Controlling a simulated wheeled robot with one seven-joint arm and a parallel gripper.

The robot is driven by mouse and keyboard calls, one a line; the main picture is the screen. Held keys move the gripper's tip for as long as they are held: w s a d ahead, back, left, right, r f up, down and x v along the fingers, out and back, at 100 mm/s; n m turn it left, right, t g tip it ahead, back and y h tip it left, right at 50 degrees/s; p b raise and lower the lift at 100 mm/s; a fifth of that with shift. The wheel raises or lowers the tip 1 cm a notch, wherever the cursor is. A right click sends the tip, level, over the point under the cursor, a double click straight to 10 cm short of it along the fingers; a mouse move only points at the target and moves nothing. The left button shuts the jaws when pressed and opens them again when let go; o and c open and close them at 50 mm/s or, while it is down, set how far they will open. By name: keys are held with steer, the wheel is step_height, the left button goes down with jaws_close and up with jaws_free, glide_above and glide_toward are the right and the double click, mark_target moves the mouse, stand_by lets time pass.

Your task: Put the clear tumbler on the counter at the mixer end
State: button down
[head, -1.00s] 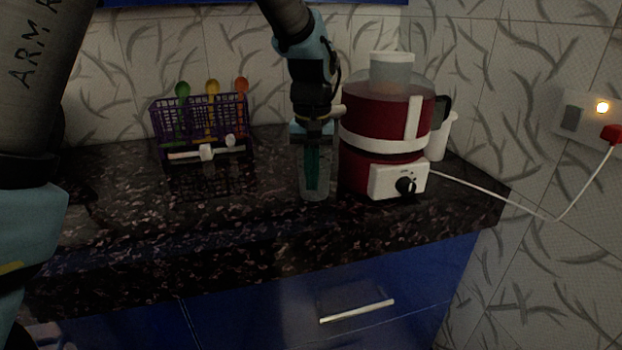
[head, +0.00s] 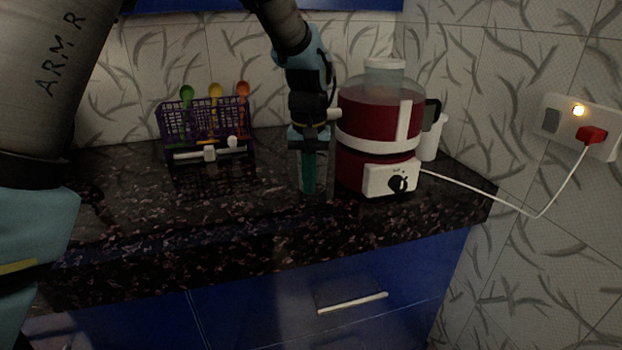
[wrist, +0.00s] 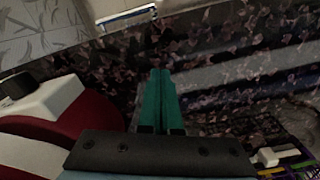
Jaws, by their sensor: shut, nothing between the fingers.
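The clear tumbler (head: 322,178) shows faintly in the head view, standing upright on the dark speckled counter (head: 240,215) just left of the red and white mixer (head: 378,145). My gripper (head: 309,190) points down at the tumbler, its teal fingers overlapping the glass in the picture. I cannot tell whether they are inside it or in front of it. In the wrist view the gripper (wrist: 160,100) has its fingers together with nothing between them. I cannot make out the tumbler there. The mixer's red body and white front (wrist: 50,105) show at the left.
A purple wire rack (head: 205,125) with colored spoons stands at the back left. A white container (head: 432,138) is behind the mixer. The mixer's white cord (head: 480,195) runs to a wall socket (head: 580,125). Counter is clear between rack and tumbler.

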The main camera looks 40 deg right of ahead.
steer(key=shift+s+r, duration=0.1)
steer(key=shift+r, duration=0.5)
steer(key=shift+w+r, duration=0.2)
steer(key=shift+r, duration=0.1)
step_height(320, 180, up, 8)
steer(key=b, duration=0.2)
steer(key=w+a+f+n+p, duration=0.15)
steer(key=w+a, duration=0.35)
steer(key=a, duration=0.6)
steer(key=w+a+f+n, duration=0.25)
steer(key=w+a, duration=0.25)
steer(key=a, duration=0.6)
steer(key=shift+n+t, duration=0.6)
steer(key=shift+n, duration=0.2)
steer(key=a+f, duration=0.1)
steer(key=a, duration=0.3)
steer(key=a+f, duration=0.1)
steer(key=a, duration=0.4)
steer(key=s+a+f, duration=0.1)
steer(key=a, duration=0.4)
steer(key=shift+p, duration=0.35)
steer(key=s+a+f+n, duration=0.1)
steer(key=s+a, duration=0.3)
steer(key=a, duration=0.4)
steer(key=shift+s+f, duration=0.15)
steer(key=shift+f, duration=0.4)
